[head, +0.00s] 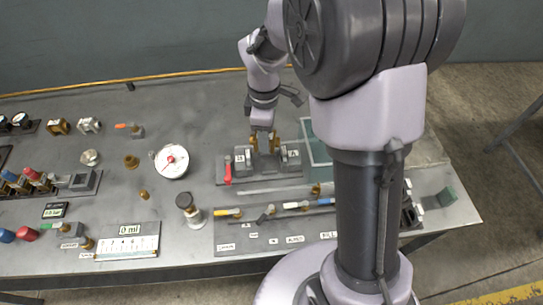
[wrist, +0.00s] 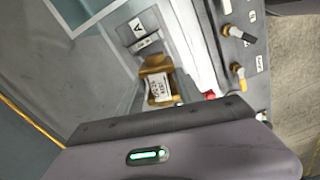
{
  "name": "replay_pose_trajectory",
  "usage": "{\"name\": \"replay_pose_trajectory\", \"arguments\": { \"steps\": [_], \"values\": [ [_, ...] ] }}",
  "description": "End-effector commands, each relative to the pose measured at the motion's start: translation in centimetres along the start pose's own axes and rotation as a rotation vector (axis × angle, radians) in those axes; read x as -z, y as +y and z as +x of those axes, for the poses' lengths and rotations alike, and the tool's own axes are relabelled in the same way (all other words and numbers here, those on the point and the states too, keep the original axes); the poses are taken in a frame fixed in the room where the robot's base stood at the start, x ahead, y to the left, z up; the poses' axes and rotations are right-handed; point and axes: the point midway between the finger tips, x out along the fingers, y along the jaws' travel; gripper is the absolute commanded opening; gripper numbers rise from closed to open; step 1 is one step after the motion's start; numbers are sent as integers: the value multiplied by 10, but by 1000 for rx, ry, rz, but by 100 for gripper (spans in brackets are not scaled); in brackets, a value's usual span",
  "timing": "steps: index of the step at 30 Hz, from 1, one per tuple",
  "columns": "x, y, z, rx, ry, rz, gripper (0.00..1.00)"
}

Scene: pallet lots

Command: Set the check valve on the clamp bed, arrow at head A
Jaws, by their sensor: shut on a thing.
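My gripper (head: 264,136) points down over the clamp bed (head: 262,179) and is shut on the brass check valve (head: 275,144). Brass shows on both sides of the fingers, between head B (head: 240,158) and head A (head: 292,155). In the wrist view the check valve (wrist: 155,67) is brass with a pale printed plate, and head A (wrist: 140,28) with its letter lies beyond it. Head B is hidden there by my gripper's body. I cannot make out the arrow, nor whether the valve touches the bed.
A red lever (head: 227,171) stands at the bed's left end. A tool board (head: 262,236) with several coloured handles is in front. A round dial (head: 171,161) and brass fittings stand left.

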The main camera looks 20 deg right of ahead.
Motion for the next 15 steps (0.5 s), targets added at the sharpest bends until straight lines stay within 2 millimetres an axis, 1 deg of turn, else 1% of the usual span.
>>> {"name": "replay_pose_trajectory", "arguments": {
  "steps": [1, 3, 5, 6, 8, 12, 15],
  "values": [
    [1, 2, -2, 0, 0, -76, 0],
    [2, 4, -2, 1, 0, -173, 0],
    [2, 5, -1, 0, 0, -222, 0],
    [3, 5, 3, 1, 0, -240, 0],
    [2, 5, 14, 2, -1, -251, 0],
    [3, 5, 48, 2, 0, -250, 0],
    [2, 5, 65, 2, -1, -249, 0]
  ]
}}
